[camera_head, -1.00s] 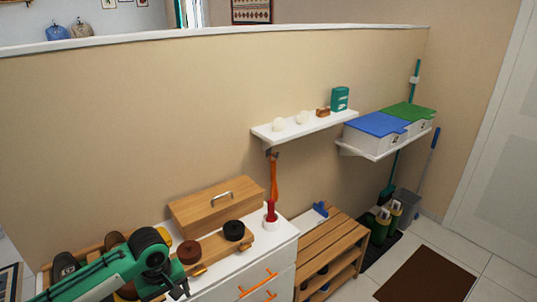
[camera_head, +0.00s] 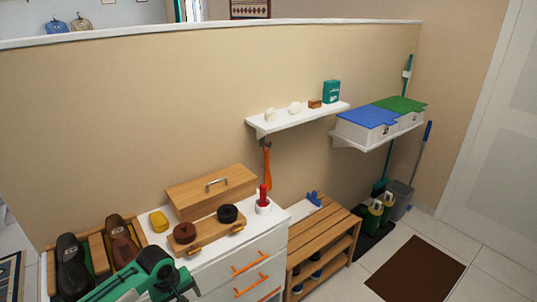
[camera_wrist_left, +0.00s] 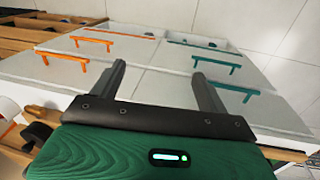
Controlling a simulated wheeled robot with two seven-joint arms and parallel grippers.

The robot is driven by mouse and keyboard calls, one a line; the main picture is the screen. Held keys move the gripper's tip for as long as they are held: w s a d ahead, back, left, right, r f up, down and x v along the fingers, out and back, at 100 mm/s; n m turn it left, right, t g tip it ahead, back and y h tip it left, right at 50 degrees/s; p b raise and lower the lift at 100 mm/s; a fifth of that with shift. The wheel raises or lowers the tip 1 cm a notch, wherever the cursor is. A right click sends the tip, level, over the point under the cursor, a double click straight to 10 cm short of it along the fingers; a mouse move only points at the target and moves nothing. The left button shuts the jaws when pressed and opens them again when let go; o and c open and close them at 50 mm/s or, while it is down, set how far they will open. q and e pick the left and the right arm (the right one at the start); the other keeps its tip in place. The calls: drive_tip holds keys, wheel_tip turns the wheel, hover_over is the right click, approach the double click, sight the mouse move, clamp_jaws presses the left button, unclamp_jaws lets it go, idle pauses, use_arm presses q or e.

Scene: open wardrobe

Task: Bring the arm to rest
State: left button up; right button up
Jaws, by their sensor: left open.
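My left arm (camera_head: 150,275) is green and comes in at the bottom left of the head view, low in front of the white drawer cabinet (camera_head: 215,275). My left gripper (camera_wrist_left: 162,78) shows in the left wrist view with its two dark fingers apart and nothing between them. Drawer fronts with orange handles and teal handles lie beyond the fingertips. The gripper's fingers are not clear in the head view. My right gripper is in neither view.
A slatted wooden rack (camera_head: 325,232) stands right of the cabinet.

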use_arm(q)
drive_tip(key=s+a+f+m+t, duration=0.1)
drive_tip(key=s+a+f, duration=0.1)
drive_tip(key=f, duration=1)
drive_tip(key=s+a+f+m+t, duration=0.1)
drive_tip(key=s+f, duration=0.2)
drive_tip(key=f, duration=0.9)
drive_tip(key=s+a+f+m, duration=0.1)
drive_tip(key=s+a+f, duration=0.1)
drive_tip(key=s+f, duration=0.7)
drive_tip(key=s+d+f+m, duration=0.1)
drive_tip(key=s+f, duration=0.4)
drive_tip(key=s, duration=0.6)
drive_tip(key=s+d+f+m+g, duration=0.1)
drive_tip(key=s+f+m, duration=0.2)
drive_tip(key=s, duration=0.9)
drive_tip(key=s+d+f+m+g+y, duration=0.1)
drive_tip(key=s+f+m, duration=0.1)
drive_tip(key=s+f, duration=0.5)
drive_tip(key=s, duration=0.4)
drive_tip(key=shift+s+d+b, duration=0.3)
drive_tip(key=shift+d, duration=0.1)
